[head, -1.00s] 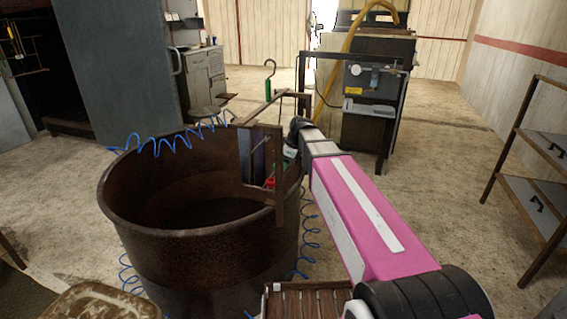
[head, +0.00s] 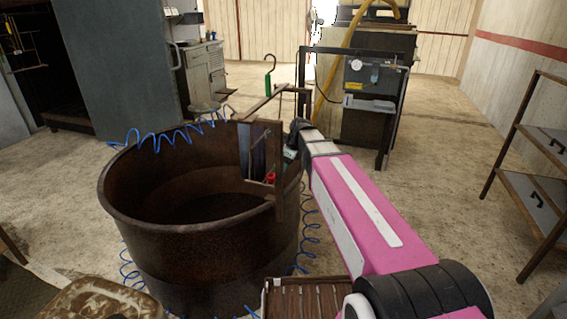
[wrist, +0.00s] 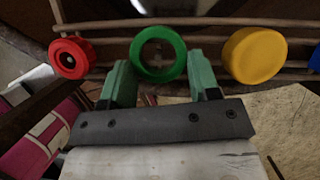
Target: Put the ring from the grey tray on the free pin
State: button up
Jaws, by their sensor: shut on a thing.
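In the wrist view a green ring (wrist: 158,33) is between the two green fingertips of my gripper (wrist: 158,72), which is shut on it. The ring's open middle faces the camera, with brown rails behind. A red ring (wrist: 86,58) with a dark centre sits left of it on the rack. I cannot tell whether a pin passes through the green ring. In the head view, a red piece (head: 270,178) shows inside the rusty rack frame (head: 280,205); my gripper is mostly hidden there by the frame and my arm. I cannot make out the grey tray.
The rack frame stands at the right rim of a big rusty tub (head: 130,222). A yellow round piece (wrist: 255,55) and a blue one (wrist: 315,60) are right of the green ring. Blue coiled hoses (head: 165,142) surround the tub. A shelf (head: 540,190) stands right.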

dwell(0.3)
jog(key=o, duration=1)
jog(key=w+v, duration=0.1)
jog(key=v, duration=1)
jog(key=s+d+f+n+h, duration=0.1)
jog(key=s+d+f+n, duration=0.3)
jog(key=s+f+n, duration=0.2)
jog(key=s+d+f+n+h, duration=0.2)
jog(key=s+d+f+n, duration=0.3)
jog(key=f, duration=0.6)
jog(key=s+d+f+n+g+h, duration=0.1)
jog(key=s+d+f+n, duration=0.3)
jog(key=s+f+n, duration=0.3)
jog(key=shift+s+d+f+n, duration=0.15)
jog(key=shift+f+n, duration=0.6)
jog(key=shift+n, duration=0.45)
